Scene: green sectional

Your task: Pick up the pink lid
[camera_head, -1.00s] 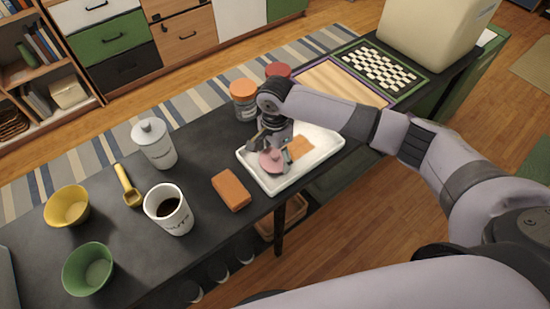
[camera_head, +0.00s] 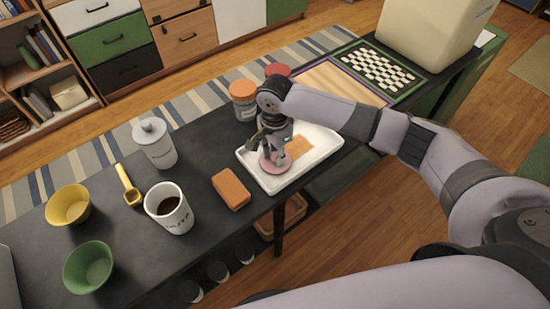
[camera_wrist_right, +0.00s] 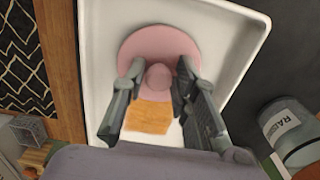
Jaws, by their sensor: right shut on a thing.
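The pink lid (camera_head: 273,166) is a round disc with a knob, at the left part of the white tray (camera_head: 322,155) on the black table. It also shows in the right wrist view (camera_wrist_right: 145,45), with its knob between the fingers. My right gripper (camera_head: 275,150) is over the lid from above and shut on it at the knob; in the right wrist view its two fingers (camera_wrist_right: 156,90) flank the knob. I cannot tell whether the lid is touching the tray. My left gripper is not in view.
A flat orange-brown piece (camera_head: 299,146) lies on the tray beside the lid. An orange block (camera_head: 231,190), a white mug (camera_head: 168,209) and an orange-lidded jar (camera_head: 243,101) stand nearby. A checkered board (camera_head: 378,70) is at the back right.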

